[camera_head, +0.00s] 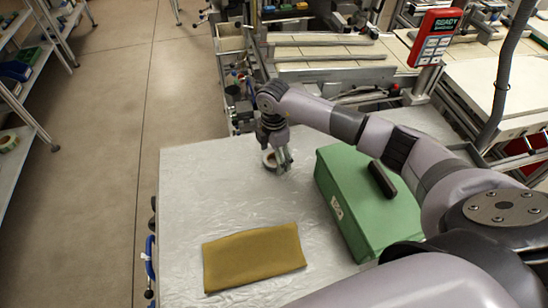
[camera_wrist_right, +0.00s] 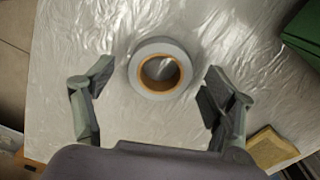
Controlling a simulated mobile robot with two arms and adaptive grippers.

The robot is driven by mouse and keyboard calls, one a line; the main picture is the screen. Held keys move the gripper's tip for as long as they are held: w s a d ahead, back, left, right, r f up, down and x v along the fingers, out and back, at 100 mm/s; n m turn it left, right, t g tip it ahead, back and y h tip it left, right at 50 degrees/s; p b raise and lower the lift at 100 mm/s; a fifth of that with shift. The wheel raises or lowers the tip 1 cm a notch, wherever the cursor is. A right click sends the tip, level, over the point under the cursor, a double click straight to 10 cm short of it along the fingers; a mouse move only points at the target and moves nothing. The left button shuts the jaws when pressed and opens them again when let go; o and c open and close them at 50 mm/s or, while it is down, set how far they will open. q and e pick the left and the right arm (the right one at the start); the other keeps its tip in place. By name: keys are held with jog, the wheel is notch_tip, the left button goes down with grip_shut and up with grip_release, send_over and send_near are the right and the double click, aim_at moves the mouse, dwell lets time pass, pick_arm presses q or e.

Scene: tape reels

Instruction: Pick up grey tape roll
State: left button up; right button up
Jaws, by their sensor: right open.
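The grey tape roll (camera_wrist_right: 160,48) lies flat on the plastic-covered table, its tan core facing up in the right wrist view. In the head view the tape roll (camera_head: 268,160) is partly hidden by my right gripper (camera_head: 284,167) above the table. In the right wrist view my right gripper (camera_wrist_right: 156,88) is open and empty, one finger on each side of the roll. The roll sits between the fingers and a little beyond them, with clear gaps on both sides. My left gripper is not in view.
A green box (camera_head: 345,205) with a black handle stands right of the roll. A folded mustard cloth (camera_head: 253,257) lies near the table's front. The table (camera_head: 190,190) is clear left of the roll. Shelves and a workbench (camera_head: 320,50) stand beyond the table.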

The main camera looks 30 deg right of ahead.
jog(key=shift+f, duration=0.15)
jog(key=shift+c, duration=0.4)
jog(key=c, duration=1.1)
